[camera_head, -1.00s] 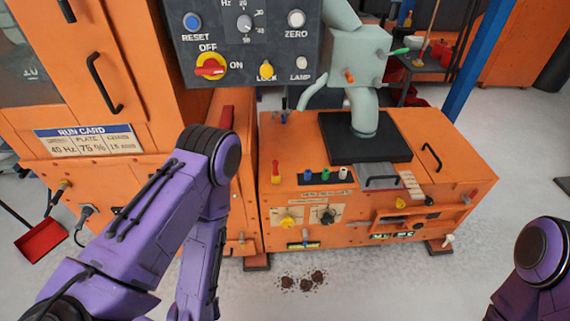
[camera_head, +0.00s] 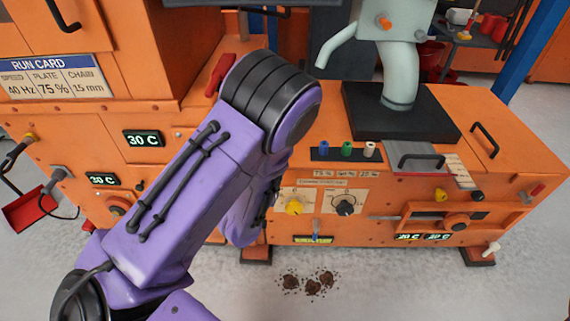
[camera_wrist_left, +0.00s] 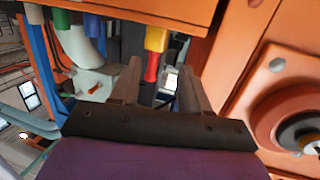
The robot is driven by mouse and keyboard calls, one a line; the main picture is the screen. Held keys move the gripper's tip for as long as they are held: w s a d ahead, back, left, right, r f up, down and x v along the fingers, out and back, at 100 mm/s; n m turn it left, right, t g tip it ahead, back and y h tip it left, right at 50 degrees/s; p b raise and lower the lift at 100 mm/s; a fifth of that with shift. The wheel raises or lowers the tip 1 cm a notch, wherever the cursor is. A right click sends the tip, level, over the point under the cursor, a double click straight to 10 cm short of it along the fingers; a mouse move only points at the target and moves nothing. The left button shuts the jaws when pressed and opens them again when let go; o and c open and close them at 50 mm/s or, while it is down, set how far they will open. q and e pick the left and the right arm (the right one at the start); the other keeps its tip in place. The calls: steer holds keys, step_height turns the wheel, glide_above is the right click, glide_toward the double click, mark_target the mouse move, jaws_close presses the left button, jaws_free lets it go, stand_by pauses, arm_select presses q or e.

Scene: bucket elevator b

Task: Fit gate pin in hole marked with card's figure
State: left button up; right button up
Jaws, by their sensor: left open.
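The run card (camera_head: 52,77) at the left reads 40 Hz, plate 75 % and chain 15 mm. Blue (camera_head: 320,153), green (camera_head: 346,150) and white (camera_head: 370,149) pegs stand in a row on the orange cabinet, above small labels; the left label seems to read 75 %. My left gripper (camera_wrist_left: 158,70) is open, its fingers pointing at a yellow-and-red handle (camera_wrist_left: 153,58). The handle shows between the fingertips; I cannot tell whether they touch it, or whether it is the gate pin. In the head view my left forearm hides this gripper and handle.
A yellow knob (camera_head: 294,207) and black knob (camera_head: 344,204) sit on the cabinet front. A grey pipe (camera_head: 399,80) rises from its top. A round red fitting (camera_wrist_left: 298,125) is at the right in the wrist view. Dark clumps (camera_head: 312,287) lie on the floor.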

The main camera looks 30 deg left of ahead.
arm_select(q)
steer(key=shift+t, duration=0.7)
steer(key=x, duration=0.4)
steer(key=r+b+x, duration=0.1)
steer(key=x, duration=0.3)
steer(key=r+x, duration=0.1)
steer(key=x, duration=0.3)
steer(key=shift+w+d+r+b, duration=0.1)
steer(key=shift+d+r+b, duration=0.05)
steer(key=shift+b, duration=0.2)
jaws_close()
arm_select(e)
step_height(320, 180, down, 3)
steer(key=shift+f, duration=0.2)
